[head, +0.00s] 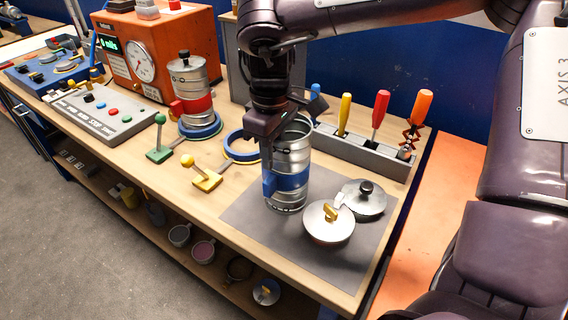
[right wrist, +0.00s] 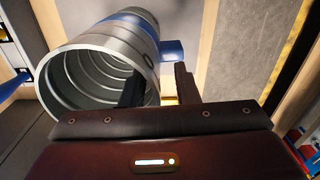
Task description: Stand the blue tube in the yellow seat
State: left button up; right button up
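The blue tube is a ribbed metal cylinder with a blue band (head: 290,178) and a blue side tab, upright and open-topped on a grey mat. In the right wrist view its open end (right wrist: 85,85) shows at left. My right gripper (head: 268,150) is at its rim, pointing down; in the wrist view (right wrist: 160,88) one finger is inside the tube and the other outside, with a gap beside the wall. The yellow seat, a blue-edged ring (head: 241,147) with a yellow-knobbed lever (head: 206,179), looks empty, partly hidden by my gripper. My left gripper is not in view.
Two metal lids (head: 328,224) (head: 364,200) lie right of the tube on the mat (head: 270,230). A red-banded tube (head: 194,88) stands in a seat with a green lever (head: 159,150). Behind are a tool rack (head: 350,148) with upright handles and an orange gauge box (head: 180,35).

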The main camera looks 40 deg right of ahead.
notch_tip(320, 180, down, 2)
jog(key=shift+w, duration=0.1)
jog(key=shift+c, duration=0.3)
grip_shut()
dwell(1.1)
